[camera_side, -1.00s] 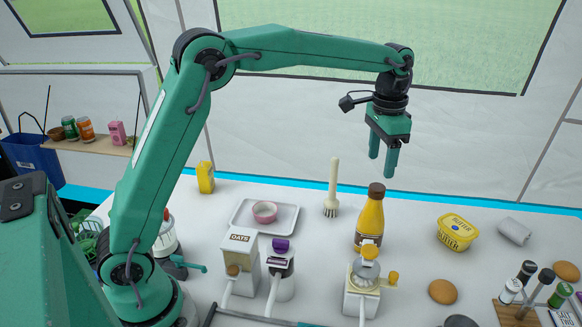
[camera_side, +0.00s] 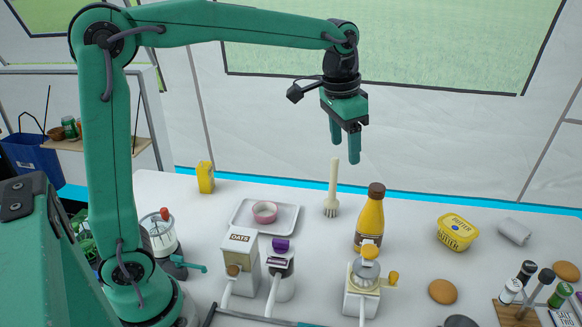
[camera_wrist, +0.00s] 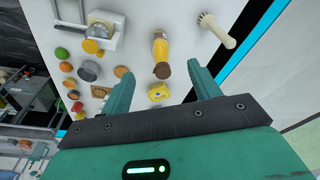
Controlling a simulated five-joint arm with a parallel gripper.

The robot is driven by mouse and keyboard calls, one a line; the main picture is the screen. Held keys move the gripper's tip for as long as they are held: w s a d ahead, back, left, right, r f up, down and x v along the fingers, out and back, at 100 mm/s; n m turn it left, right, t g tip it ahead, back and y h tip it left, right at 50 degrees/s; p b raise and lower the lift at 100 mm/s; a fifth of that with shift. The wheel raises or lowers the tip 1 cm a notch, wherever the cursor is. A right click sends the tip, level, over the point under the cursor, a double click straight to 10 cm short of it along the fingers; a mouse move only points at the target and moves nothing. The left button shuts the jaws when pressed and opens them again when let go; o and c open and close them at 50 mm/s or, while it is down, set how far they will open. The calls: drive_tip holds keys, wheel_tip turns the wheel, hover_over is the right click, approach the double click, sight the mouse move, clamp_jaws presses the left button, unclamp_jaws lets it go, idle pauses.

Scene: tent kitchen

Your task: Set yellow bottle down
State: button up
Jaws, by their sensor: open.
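The yellow bottle (camera_side: 370,222) with a brown cap stands upright on the white table in the side view. It also shows in the wrist view (camera_wrist: 161,50), between and beyond the fingertips. My gripper (camera_side: 345,150) is open and empty, high above the table, up and to the left of the bottle in the side view. Its two fingers also show in the wrist view (camera_wrist: 159,76), spread apart with nothing between them. Nothing touches the bottle.
A brush (camera_side: 332,190) stands left of the bottle. A butter tub (camera_side: 458,232) is to its right, and a dispenser with a yellow knob (camera_side: 361,290) is in front. Clear table lies between bottle and tub.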

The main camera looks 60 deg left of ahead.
drive_tip(key=s+a+f+n+t, duration=0.1)
drive_tip(key=s+a+f+t, duration=0.1)
drive_tip(key=s, duration=0.8)
drive_tip(key=s+a+f+n+t, duration=0.1)
drive_tip(key=s+a+f+n, duration=0.1)
drive_tip(key=s, duration=0.8)
drive_tip(key=shift+s+f+t, duration=0.2)
drive_tip(key=shift+f+t, duration=0.05)
drive_tip(key=shift+t, duration=0.15)
